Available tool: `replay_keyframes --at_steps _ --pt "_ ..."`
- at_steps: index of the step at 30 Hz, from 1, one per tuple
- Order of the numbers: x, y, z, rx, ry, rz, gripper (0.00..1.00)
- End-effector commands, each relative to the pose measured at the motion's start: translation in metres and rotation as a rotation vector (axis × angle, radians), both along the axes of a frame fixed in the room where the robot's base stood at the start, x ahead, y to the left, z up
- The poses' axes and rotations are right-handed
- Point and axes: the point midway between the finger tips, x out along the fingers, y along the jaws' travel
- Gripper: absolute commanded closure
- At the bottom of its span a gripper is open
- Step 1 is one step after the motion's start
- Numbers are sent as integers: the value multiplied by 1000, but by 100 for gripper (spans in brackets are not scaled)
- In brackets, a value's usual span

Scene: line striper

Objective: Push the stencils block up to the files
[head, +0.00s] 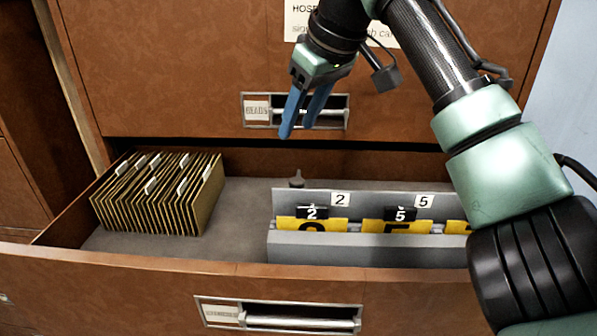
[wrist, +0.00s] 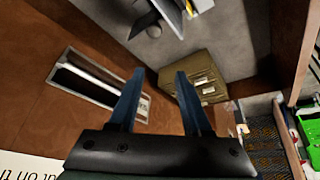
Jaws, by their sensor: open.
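The stencils block (head: 350,250) is a grey holder on the right of the open drawer. It holds yellow number plates and black tabs, and its right end is hidden behind my arm. The files (head: 190,205), a row of tan folders with white tabs, stand at the drawer's left. A wide bare gap lies between the two. My gripper (head: 297,131) is open and empty, above the back of the drawer, in front of the upper drawer's face. In the wrist view the files (wrist: 200,75) show beyond the fingers, and part of the block (wrist: 174,14) shows at the top edge.
The drawer (head: 150,268) has raised walls and a bare grey floor (head: 245,200) between block and files. A small dark knob (head: 297,179) stands behind the block. The upper drawer's handle (head: 300,112) juts out behind my gripper. Shelving with green items (wrist: 308,125) shows at right in the wrist view.

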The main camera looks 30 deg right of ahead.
Motion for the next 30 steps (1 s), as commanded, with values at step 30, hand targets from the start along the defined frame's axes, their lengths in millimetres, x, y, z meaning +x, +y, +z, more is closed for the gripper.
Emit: replay_keyframes --at_steps 30 --pt "23 -16 -116 26 72 -42 51"
